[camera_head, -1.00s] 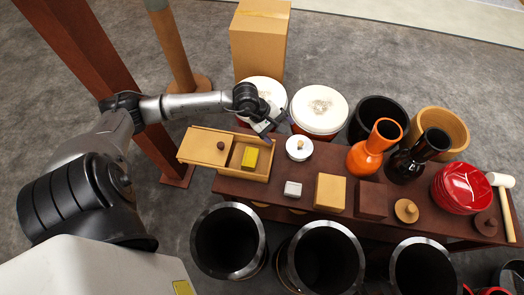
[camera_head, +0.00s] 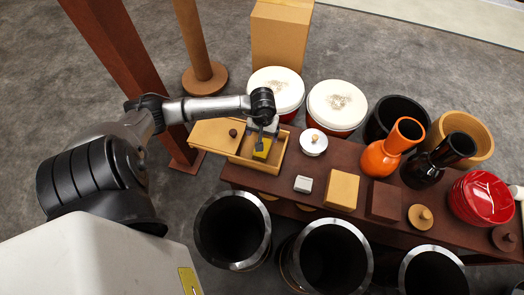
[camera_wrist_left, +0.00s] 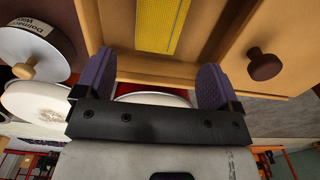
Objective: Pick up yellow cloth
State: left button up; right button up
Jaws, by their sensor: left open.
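The yellow cloth (camera_head: 263,149) lies in the open part of a wooden box (camera_head: 279,158) on the dark red table. It also shows in the left wrist view (camera_wrist_left: 160,22) as a textured yellow strip on the box floor. The box's lid with a dark knob (camera_head: 217,134) covers the left part. My left gripper (camera_head: 261,143) is above the open part of the box, over the cloth, and hides some of it. In the left wrist view its fingers (camera_wrist_left: 156,78) are wide apart with nothing between them. My right gripper is not in view.
A white lidded pot (camera_head: 313,142) stands just right of the box. A grey block (camera_head: 303,184) and a tan block (camera_head: 342,190) are in front of it. White-topped drums (camera_head: 337,104) stand behind the table, and dark open drums (camera_head: 232,230) in front.

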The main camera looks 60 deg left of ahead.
aim_at(264, 141)
pick_arm(q)
jog(key=shift+a+f, duration=0.1)
jog(key=shift+f, duration=0.75)
jog(key=f+b, duration=0.3)
jog(key=f, duration=0.1)
jog(key=shift+w+d, duration=0.1)
jog(key=shift+d, duration=0.15)
jog(key=shift+f+b, duration=0.5)
jog(key=shift+f, duration=0.1)
jog(key=shift+c, duration=0.2)
jog(key=c, duration=1)
jog(key=shift+o, duration=0.2)
jog(key=shift+r, duration=0.2)
